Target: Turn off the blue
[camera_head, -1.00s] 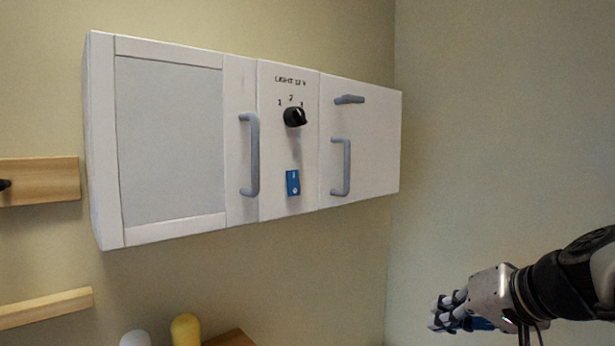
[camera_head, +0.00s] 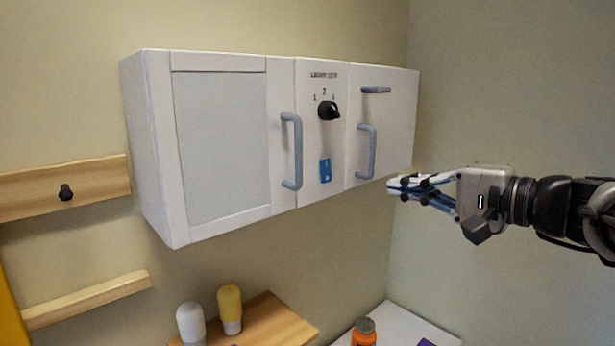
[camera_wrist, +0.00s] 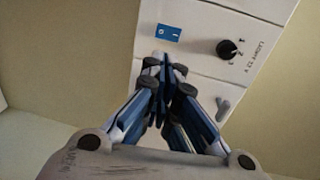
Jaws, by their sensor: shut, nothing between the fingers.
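A small blue rocker switch (camera_head: 325,170) sits on the middle panel of the white wall cabinet (camera_head: 218,140), below a black rotary knob (camera_head: 328,110). In the wrist view the blue switch (camera_wrist: 169,36) shows its "I" and "0" marks, with the black knob (camera_wrist: 226,48) to its right. Which side of the switch is pressed in, I cannot tell. My gripper (camera_head: 392,187) is shut and empty, below the cabinet's right end and to the right of the switch. In the wrist view its fingertips (camera_wrist: 163,62) appear just below the switch, apart from it as the head view shows.
Grey handles (camera_head: 292,150) and (camera_head: 366,152) stick out on both sides of the switch panel. A wooden shelf (camera_head: 275,325) below holds a white bottle (camera_head: 190,322) and a yellow bottle (camera_head: 229,310). An orange bottle (camera_head: 364,333) stands at the bottom. The space before the cabinet is clear.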

